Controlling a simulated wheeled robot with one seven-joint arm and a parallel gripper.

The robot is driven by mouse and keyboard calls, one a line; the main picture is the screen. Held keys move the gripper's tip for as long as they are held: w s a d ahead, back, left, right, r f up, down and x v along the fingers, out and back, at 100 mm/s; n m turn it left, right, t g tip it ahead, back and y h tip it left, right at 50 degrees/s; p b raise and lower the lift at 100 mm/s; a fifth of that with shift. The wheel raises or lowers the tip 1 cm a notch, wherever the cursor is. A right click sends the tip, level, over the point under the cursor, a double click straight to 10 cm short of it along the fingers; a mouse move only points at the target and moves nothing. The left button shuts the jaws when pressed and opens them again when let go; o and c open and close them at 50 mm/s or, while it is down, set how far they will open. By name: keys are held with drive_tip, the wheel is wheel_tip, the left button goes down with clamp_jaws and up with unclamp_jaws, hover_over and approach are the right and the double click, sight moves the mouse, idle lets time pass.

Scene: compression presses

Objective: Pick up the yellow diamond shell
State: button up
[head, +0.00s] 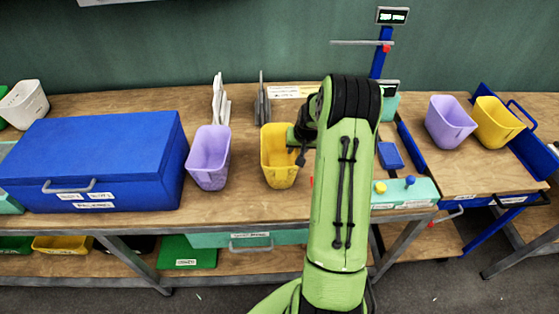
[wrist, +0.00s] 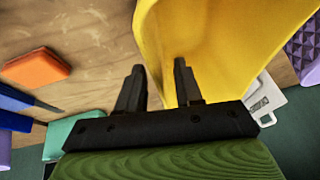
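A yellow tapered shell (head: 278,172), open at the top, stands on the wooden bench left of my arm. Its smooth yellow wall (wrist: 220,50) fills much of the wrist view; I cannot make out a diamond pattern on it. My gripper (wrist: 158,75) is open, with its two dark fingers apart. The shell's edge shows between the fingers, and the right finger overlaps the yellow wall; I cannot tell whether they touch. In the head view my arm hides part of the gripper at the shell's right side. A second yellow shell (head: 497,124) stands at the far right.
Purple shells stand left of the near yellow shell (head: 208,158) and at the right (head: 450,122). A purple diamond-textured piece (wrist: 305,50) shows in the wrist view. A blue box (head: 95,150) fills the bench's left. A blue-framed press (head: 383,50) stands behind my arm.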

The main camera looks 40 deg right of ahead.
drive_tip(key=shift+x, duration=1.1)
drive_tip(key=shift+f+b, duration=0.2)
drive_tip(key=shift+b, duration=0.2)
clamp_jaws()
